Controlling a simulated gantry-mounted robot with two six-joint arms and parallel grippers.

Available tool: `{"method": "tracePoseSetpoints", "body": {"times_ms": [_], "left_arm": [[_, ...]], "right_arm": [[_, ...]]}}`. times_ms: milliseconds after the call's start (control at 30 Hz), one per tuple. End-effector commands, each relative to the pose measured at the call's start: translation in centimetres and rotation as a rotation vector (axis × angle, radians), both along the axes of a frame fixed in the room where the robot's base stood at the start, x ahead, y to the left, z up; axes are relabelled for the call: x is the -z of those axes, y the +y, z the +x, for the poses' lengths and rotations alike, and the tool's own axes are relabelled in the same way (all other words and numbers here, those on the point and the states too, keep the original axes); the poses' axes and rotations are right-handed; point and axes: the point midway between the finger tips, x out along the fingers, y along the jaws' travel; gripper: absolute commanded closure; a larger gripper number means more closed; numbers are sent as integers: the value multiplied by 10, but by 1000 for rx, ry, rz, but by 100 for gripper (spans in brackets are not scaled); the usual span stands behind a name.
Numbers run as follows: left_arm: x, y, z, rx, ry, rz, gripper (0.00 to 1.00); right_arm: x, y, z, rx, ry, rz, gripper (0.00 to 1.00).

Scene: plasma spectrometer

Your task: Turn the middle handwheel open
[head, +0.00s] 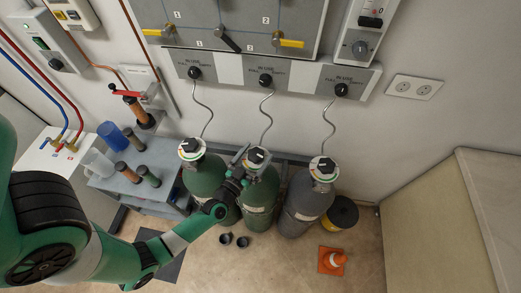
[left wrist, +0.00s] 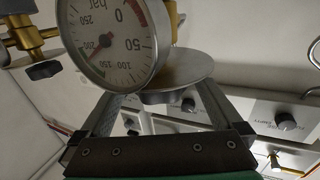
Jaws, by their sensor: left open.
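Three gas cylinders stand in a row in the head view, each topped by a dark handwheel on a pale round disc. The middle handwheel (head: 256,155) tops the middle green cylinder (head: 260,195). My left gripper (head: 242,162) is open just left of it, partly overlapping the cylinder's top. In the left wrist view, a black handwheel (left wrist: 165,97) under a metal disc (left wrist: 185,70) shows between the spread fingers; I cannot tell if they touch it. A round bar gauge (left wrist: 112,42) is close in front, hiding part of the left finger. My right gripper is not in view.
The left handwheel (head: 190,147) and right handwheel (head: 322,167) flank the middle one closely. A wall panel (head: 270,72) with several knobs is behind.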

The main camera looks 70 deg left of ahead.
Motion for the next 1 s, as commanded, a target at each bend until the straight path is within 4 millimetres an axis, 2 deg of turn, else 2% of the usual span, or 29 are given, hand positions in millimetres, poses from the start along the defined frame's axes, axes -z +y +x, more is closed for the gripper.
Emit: {"method": "tracePoseSetpoints", "body": {"times_ms": [100, 200, 467, 567, 933, 1000], "left_arm": [[1, 11, 16, -2, -2, 1, 0], [0, 15, 22, 0, -1, -1, 0], [0, 17, 25, 1, -1, -1, 0], [0, 17, 24, 1, -1, -1, 14], [0, 17, 24, 0, -1, -1, 81], [-1, 16, 24, 0, -1, -1, 83]], "right_arm": [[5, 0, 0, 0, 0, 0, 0], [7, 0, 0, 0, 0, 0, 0], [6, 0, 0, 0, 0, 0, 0], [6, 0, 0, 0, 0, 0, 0], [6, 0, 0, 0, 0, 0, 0], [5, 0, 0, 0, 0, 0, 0]]}}
